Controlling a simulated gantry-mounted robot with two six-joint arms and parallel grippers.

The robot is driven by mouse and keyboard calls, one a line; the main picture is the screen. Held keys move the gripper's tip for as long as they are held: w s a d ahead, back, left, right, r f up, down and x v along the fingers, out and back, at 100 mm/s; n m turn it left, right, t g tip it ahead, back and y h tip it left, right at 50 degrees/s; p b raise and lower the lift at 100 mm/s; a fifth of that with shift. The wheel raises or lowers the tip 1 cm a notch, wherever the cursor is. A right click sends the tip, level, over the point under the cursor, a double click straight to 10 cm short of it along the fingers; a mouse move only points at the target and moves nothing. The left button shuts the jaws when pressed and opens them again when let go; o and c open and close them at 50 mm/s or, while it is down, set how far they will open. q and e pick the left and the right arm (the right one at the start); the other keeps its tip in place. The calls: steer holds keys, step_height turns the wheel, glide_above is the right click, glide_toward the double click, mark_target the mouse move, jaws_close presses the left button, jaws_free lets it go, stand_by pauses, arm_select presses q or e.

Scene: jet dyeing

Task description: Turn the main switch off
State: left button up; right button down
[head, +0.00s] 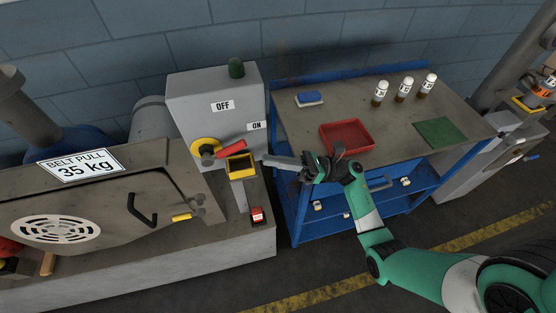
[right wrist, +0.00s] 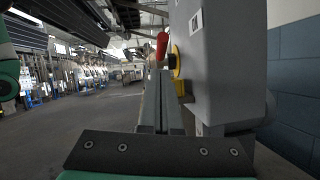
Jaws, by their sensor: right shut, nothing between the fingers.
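The main switch is a yellow disc (head: 205,150) with a red handle (head: 231,148) on the front of a grey box (head: 190,93). The handle points right and slightly up, toward the ON label (head: 257,126). The OFF label (head: 222,105) is above the disc. My right gripper (head: 266,160) is shut and empty, its tips just right of the handle, with a gap visible in the head view. In the right wrist view the red handle (right wrist: 162,47) and yellow disc (right wrist: 176,62) are ahead, beyond the fingers (right wrist: 160,110). My left gripper is not in view.
A yellow-rimmed box (head: 241,168) on a post stands below the handle, close to my fingers. A blue bench (head: 300,128) holds a red tray (head: 346,136), several bottles and a green mat (head: 440,133). The belt machine (head: 95,195) is at left.

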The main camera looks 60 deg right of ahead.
mark_target(226, 152)
steer(key=x, duration=0.6)
steer(key=shift+w+a+r, duration=0.1)
steer(key=shift+w, duration=0.05)
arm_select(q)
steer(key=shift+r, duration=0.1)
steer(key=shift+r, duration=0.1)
